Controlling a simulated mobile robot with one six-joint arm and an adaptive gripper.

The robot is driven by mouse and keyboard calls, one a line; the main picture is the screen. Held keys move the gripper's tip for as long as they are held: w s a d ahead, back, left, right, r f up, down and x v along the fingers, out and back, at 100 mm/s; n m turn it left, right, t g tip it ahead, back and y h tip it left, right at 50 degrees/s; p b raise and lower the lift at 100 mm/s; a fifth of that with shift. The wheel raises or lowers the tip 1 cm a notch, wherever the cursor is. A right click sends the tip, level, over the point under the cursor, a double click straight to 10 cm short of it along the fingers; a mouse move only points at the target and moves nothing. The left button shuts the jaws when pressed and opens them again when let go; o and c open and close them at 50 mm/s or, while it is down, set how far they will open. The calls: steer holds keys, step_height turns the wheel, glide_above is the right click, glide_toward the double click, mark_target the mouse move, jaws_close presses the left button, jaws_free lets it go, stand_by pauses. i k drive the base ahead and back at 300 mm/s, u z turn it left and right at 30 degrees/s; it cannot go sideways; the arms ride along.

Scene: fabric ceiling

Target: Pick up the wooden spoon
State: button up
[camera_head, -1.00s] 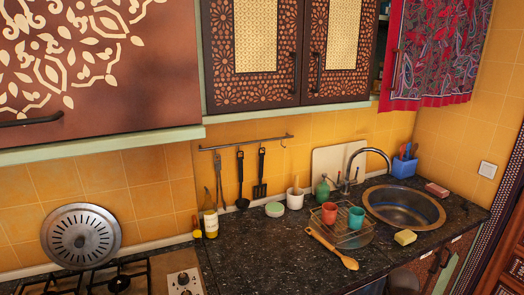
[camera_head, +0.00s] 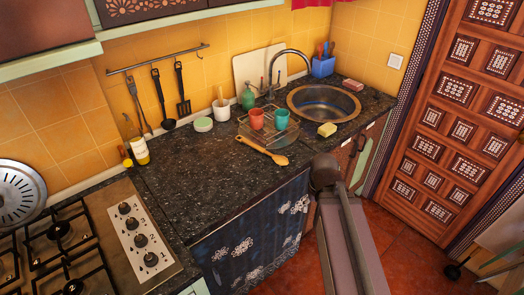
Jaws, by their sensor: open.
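The wooden spoon (camera_head: 261,149) lies on the dark speckled counter (camera_head: 205,175), in front of the wire dish rack (camera_head: 262,130). Its bowl points to the right, near the counter's front edge, and its handle runs back to the left. Its handle end lies close to the rack; I cannot tell if they touch. My gripper is not in view. A grey and dark part, which seems to be my arm, stands in front of the counter to the right of the spoon, apart from it.
The rack holds an orange cup (camera_head: 256,119) and a teal cup (camera_head: 282,119). A yellow sponge (camera_head: 327,130) lies by the sink (camera_head: 323,103). A gas stove (camera_head: 62,236) is at the left. The counter left of the spoon is clear.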

mark_target(281, 159)
steer(key=k, duration=1.35)
steer(key=z, duration=0.4)
steer(key=i, duration=1.9)
steer(key=u, duration=0.1)
